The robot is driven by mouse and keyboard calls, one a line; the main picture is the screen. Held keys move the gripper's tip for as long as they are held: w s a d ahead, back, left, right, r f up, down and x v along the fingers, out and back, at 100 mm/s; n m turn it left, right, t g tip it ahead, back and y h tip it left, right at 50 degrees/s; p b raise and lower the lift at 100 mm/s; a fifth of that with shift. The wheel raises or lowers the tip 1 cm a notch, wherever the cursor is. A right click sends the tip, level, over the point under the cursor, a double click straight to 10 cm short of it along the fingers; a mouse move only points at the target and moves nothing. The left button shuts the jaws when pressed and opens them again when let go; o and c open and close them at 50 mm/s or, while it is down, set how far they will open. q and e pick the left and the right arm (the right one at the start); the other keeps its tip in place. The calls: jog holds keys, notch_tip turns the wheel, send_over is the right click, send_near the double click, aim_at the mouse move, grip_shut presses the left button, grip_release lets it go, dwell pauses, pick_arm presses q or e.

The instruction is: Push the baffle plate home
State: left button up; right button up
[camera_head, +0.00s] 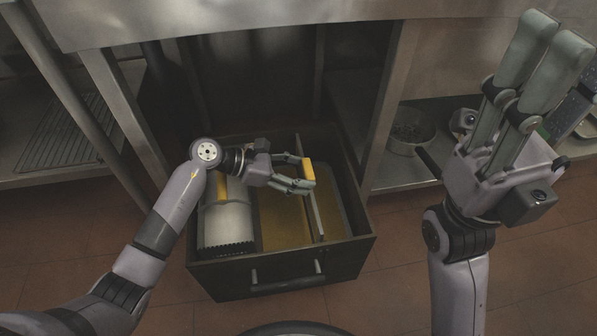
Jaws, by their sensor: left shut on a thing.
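An open dark box with a front bar handle (288,285) stands on the floor under the steel counter. Inside, a thin grey baffle plate (316,216) stands upright between the brownish middle section and the right section. A yellow piece (309,171) is at its top edge. My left gripper (304,173) reaches in from the left and is shut on the baffle plate at this yellow piece. Whether the plate's lower edge is seated is hidden. My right gripper (548,52) is raised at the right, away from the box, fingers upward; its opening is unclear.
A grey container with a toothed lower edge (227,226) and a yellow strip sits in the box's left section. Counter legs (385,100) stand on both sides. A round pot (411,134) is on the right shelf, a wire rack (62,135) on the left. The front floor is mostly clear.

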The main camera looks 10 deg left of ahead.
pick_arm(q)
jog(key=o, duration=1.5)
notch_tip(320, 180, up, 10)
jog(key=shift+s, duration=0.1)
